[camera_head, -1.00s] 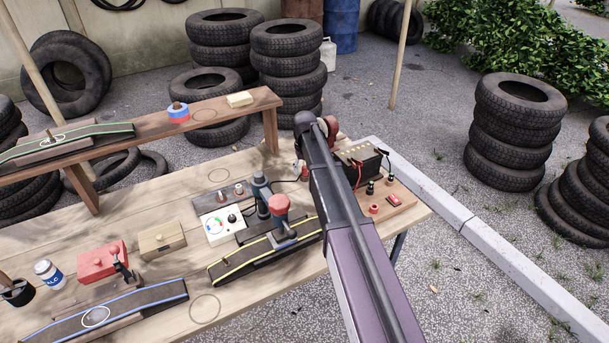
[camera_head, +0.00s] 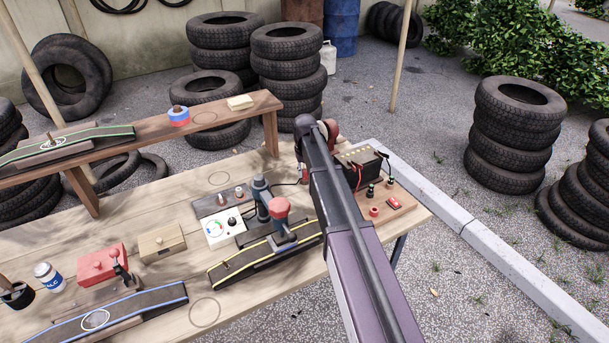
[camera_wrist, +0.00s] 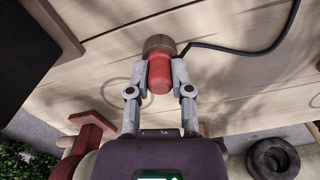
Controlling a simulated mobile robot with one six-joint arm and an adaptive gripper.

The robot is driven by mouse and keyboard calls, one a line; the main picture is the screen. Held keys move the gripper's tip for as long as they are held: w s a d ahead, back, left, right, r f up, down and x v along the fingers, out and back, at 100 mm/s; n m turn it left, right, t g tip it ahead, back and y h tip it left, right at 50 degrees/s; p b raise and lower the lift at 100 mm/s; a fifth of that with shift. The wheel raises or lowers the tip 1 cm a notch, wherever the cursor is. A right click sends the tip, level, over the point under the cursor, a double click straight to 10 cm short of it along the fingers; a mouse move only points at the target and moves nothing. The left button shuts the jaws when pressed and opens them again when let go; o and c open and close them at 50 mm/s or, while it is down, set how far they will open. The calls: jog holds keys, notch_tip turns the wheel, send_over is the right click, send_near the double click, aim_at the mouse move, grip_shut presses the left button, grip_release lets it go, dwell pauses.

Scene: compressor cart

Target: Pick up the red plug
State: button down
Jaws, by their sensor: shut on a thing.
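The red plug (camera_wrist: 159,76) shows in the wrist view between the two fingers of my gripper (camera_wrist: 160,72). It has a red body and a brown end, and a black cable (camera_wrist: 225,52) runs off from that end to the upper right. My gripper is shut on the plug, one finger on each side. The wooden tabletop lies behind the plug; I cannot tell whether the plug touches it.
A black battery (camera_head: 362,166) with clamps stands right of my arm, beside a board with red parts (camera_head: 393,202). A gauge box (camera_head: 224,226) and a red-topped tool (camera_head: 279,207) stand left of it. Bare tabletop (camera_head: 150,205) lies farther left.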

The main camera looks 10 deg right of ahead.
aim_at(304, 169)
jog(key=shift+r, duration=0.1)
notch_tip(304, 169, up, 10)
jog(key=p, duration=1)
dwell(0.9)
